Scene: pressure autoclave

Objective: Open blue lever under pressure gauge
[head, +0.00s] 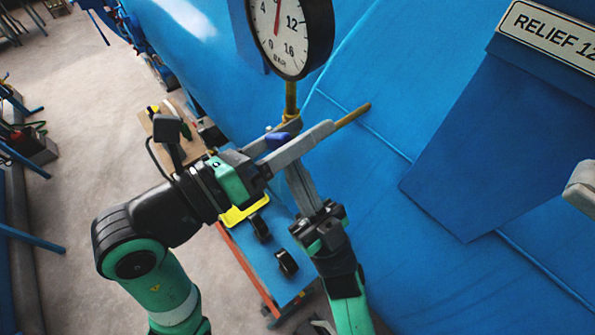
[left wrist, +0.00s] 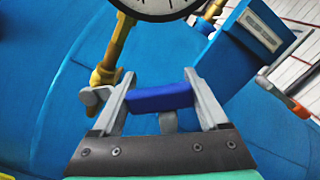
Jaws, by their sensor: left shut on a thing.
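The blue lever (head: 278,140) sits below the round pressure gauge (head: 290,32), by the brass pipe (head: 291,98). My left gripper (head: 284,139) is shut on the lever; in the left wrist view the blue lever (left wrist: 160,97) spans between its two fingers. The brass valve fitting (left wrist: 104,76) is beside the left finger there, and the gauge's lower part (left wrist: 155,8) shows at the top. My right gripper (head: 298,172) points up from below, its fingers close under the left gripper's. Whether its fingers are parted is hidden by the angle.
The large blue vessel wall (head: 400,90) fills the space behind and to the right. A brass rod (head: 352,116) sticks out past my left fingers. A sign reading RELIEF (head: 550,32) is at upper right. Below is a blue cart (head: 262,262) on the floor.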

